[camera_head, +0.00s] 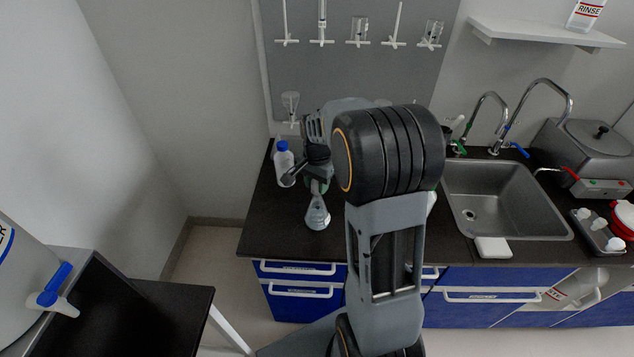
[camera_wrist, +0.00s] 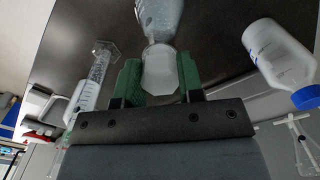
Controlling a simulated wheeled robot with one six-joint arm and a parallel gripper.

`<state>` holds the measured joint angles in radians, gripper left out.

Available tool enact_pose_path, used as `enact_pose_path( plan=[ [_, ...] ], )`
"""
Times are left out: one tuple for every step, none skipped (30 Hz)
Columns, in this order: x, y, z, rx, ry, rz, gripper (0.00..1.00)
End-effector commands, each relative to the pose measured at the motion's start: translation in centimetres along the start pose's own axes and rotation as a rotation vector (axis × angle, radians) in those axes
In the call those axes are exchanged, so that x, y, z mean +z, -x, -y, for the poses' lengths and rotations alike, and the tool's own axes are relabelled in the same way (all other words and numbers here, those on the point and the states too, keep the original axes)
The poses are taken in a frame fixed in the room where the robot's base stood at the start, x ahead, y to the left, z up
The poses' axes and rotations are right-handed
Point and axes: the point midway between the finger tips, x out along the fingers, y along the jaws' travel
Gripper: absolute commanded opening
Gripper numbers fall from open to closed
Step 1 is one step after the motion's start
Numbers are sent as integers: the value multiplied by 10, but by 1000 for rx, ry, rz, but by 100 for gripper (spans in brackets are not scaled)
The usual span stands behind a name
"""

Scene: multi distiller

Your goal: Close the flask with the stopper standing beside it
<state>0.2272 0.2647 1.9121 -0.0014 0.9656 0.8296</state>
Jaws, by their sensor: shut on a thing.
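The clear conical flask (camera_head: 317,216) stands upright on the dark bench, near its front left part. In the wrist view the flask (camera_wrist: 160,14) is at the top, its narrow neck pointing toward my gripper. My gripper (camera_wrist: 158,78) has green fingers shut on the pale, translucent stopper (camera_wrist: 161,72). The stopper lies in line with the flask's neck and meets it in the picture; I cannot tell whether it is seated. In the head view my gripper (camera_head: 318,184) is right above the flask, and the stopper is not clearly visible there.
A blue-capped bottle (camera_head: 284,164) stands left of my gripper and also shows in the wrist view (camera_wrist: 278,58). A graduated cylinder (camera_wrist: 92,80) shows left in the wrist view. A sink (camera_head: 500,205) lies right of my arm. The bench's front edge is close to the flask.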

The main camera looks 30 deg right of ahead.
Motion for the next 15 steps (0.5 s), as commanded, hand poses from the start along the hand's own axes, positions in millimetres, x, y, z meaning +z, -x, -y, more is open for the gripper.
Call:
enact_pose_path(
  plan=[
    [0, -2, 0, 0, 0, 0, 13],
    [0, -3, 0, 0, 0, 0, 13],
    [0, -3, 0, 0, 0, 0, 13],
    [0, -4, 0, 0, 0, 0, 13],
    [0, -5, 0, 0, 0, 0, 13],
    [0, -5, 0, 0, 0, 0, 13],
    [0, -6, 0, 0, 0, 0, 13],
    [0, -7, 0, 0, 0, 0, 13],
    [0, -7, 0, 0, 0, 0, 13],
    [0, -7, 0, 0, 0, 0, 36],
    [0, -7, 0, 0, 0, 0, 39],
    [0, -7, 0, 0, 0, 0, 42],
    [0, -7, 0, 0, 0, 0, 45],
    [0, -7, 0, 0, 0, 0, 48],
    [0, -7, 0, 0, 0, 0, 52]
  ],
)
